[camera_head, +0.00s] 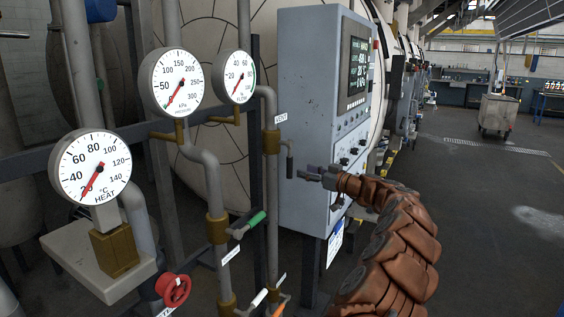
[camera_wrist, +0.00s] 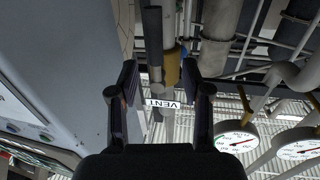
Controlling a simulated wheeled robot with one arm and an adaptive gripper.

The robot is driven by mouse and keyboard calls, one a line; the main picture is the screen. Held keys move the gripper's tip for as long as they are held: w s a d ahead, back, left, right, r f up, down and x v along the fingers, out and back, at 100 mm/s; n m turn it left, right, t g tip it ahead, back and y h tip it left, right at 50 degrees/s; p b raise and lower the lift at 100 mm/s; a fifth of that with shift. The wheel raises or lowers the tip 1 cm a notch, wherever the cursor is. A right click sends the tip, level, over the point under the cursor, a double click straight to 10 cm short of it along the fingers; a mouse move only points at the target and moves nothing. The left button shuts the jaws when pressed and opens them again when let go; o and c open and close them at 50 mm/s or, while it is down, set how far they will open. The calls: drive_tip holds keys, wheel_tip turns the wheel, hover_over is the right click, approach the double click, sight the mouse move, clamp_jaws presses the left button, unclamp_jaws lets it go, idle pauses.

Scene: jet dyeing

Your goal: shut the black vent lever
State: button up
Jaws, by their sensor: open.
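The black vent lever (camera_head: 290,167) hangs downward beside a vertical pipe, at a brass valve body (camera_head: 271,141). In the wrist view, which looks upside down, the black lever (camera_wrist: 153,42) runs roughly parallel to the pipe, beyond my fingertips. A white VENT label (camera_wrist: 162,103) shows between the fingers. My gripper (camera_head: 304,173) is just right of the lever in the head view, with a small gap showing. In the wrist view my gripper (camera_wrist: 160,78) has its two black fingers spread, with nothing held. Whether a finger touches the lever cannot be told.
A grey control cabinet (camera_head: 318,110) stands close behind and right of the lever. A green-handled lever (camera_head: 257,218), a white-handled lever (camera_head: 259,297) and a red handwheel (camera_head: 173,290) sit lower left. Gauges, including the heat gauge (camera_head: 90,166), stand left. Open floor lies right.

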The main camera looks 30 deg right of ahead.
sight(290, 165)
drive_tip(key=shift+d+p+x, duration=0.15)
drive_tip(key=shift+p+x, duration=0.6)
drive_tip(key=shift+x, duration=1.35)
drive_tip(key=shift+d+p+x, duration=0.2)
drive_tip(key=shift+p+x, duration=0.5)
drive_tip(key=shift+x, duration=1.4)
drive_tip(key=shift+w, duration=0.15)
clamp_jaws()
